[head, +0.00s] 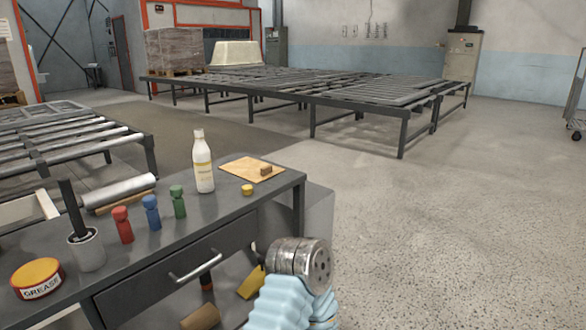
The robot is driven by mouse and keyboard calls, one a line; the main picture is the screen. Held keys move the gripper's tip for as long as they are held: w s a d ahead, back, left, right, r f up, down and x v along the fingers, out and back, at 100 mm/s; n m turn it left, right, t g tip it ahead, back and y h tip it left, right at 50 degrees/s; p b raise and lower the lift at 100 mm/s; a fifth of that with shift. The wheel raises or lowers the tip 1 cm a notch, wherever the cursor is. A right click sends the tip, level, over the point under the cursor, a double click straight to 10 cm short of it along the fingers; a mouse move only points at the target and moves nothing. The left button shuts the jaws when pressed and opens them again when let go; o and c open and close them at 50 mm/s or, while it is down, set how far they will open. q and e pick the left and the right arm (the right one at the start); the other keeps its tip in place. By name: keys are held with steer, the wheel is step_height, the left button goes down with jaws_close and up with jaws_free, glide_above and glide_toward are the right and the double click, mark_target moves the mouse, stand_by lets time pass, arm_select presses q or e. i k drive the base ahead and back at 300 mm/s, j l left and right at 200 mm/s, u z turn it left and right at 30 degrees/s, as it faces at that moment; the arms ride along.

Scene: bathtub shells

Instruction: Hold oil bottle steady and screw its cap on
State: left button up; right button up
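The oil bottle (204,172), white with a yellowish label, stands upright on the dark grey workbench near its back edge. Its narrow top is white. A small yellow piece (247,190), which looks like the cap, lies on the bench to the right of the bottle and apart from it. Part of one of my arms (290,290), light blue with a round metal end, shows at the bottom middle, in front of the bench. No gripper fingers show, and nothing touches the bottle or the yellow piece.
The workbench (150,258) also holds a wooden board (238,170) with a small brown block, red, blue and green bottles (178,202), a dark-handled tool in a grey cup (86,248), and a grease tin (38,280). Open floor lies to the right.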

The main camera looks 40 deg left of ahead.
mark_target(200, 153)
steer(key=i+l, duration=0.1)
steer(key=i, duration=2.65)
steer(key=j+u, duration=0.1)
steer(key=u, duration=4.05)
